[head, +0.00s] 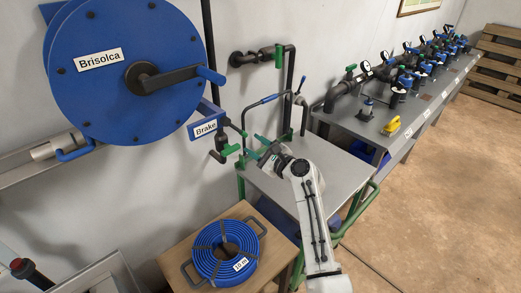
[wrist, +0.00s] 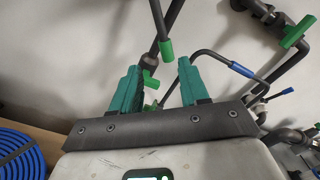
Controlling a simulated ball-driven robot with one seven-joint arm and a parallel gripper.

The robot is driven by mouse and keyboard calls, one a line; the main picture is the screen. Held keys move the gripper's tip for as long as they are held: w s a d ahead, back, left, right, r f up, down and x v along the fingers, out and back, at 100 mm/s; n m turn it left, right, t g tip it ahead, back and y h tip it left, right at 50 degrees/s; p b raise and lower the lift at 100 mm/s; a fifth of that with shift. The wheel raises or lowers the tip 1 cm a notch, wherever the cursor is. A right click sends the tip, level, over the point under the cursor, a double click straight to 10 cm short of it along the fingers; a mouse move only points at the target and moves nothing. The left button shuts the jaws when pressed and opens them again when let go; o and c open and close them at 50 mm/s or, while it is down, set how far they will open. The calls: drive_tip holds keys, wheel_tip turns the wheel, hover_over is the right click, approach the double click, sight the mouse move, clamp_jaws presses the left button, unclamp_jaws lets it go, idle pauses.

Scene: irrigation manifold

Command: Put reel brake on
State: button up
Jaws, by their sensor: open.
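The blue hose reel (head: 135,105), labelled Brisolca, hangs on the wall at the left in the head view. A blue plate with a Brake label (head: 205,127) is below its right side. Dark bars and green-ended handles (head: 230,150) are just right of and below that label. My gripper (head: 254,147) is just right of these handles. In the wrist view my gripper (wrist: 158,72) has its two teal fingers apart, with nothing held. A green-tipped dark lever (wrist: 166,49) shows between and beyond the fingertips. I cannot tell whether anything touches the fingers.
A blue hose coil (head: 225,252) lies on a wooden stand below. A grey table with a green frame (head: 325,180) stands beneath my arm. A bench with pipes and gauges (head: 425,95) runs to the back right. Open floor (head: 450,220) is at the right.

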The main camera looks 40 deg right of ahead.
drive_tip(key=shift+s, duration=1.05)
drive_tip(key=s+a+f+n+g+y, duration=0.1)
drive_tip(key=s+a+f+n+g, duration=0.5)
drive_tip(key=s+n, duration=0.3)
drive_tip(key=s+a+f+n+g+y, duration=0.1)
drive_tip(key=s+a+f+n+g, duration=0.4)
drive_tip(key=s+f+n, duration=0.4)
drive_tip(key=s+a+n+g+h, duration=0.1)
drive_tip(key=s+a+n+g, duration=0.1)
drive_tip(key=s, duration=0.9)
drive_tip(key=s+a+f+n+g+h, duration=0.1)
drive_tip(key=s+n+g, duration=0.3)
drive_tip(key=s+n, duration=0.3)
drive_tip(key=s, duration=0.4)
drive_tip(key=shift+s+a+f+n+h, duration=0.15)
drive_tip(key=shift+a+f+n+h, duration=0.15)
drive_tip(key=shift+a+h, duration=0.1)
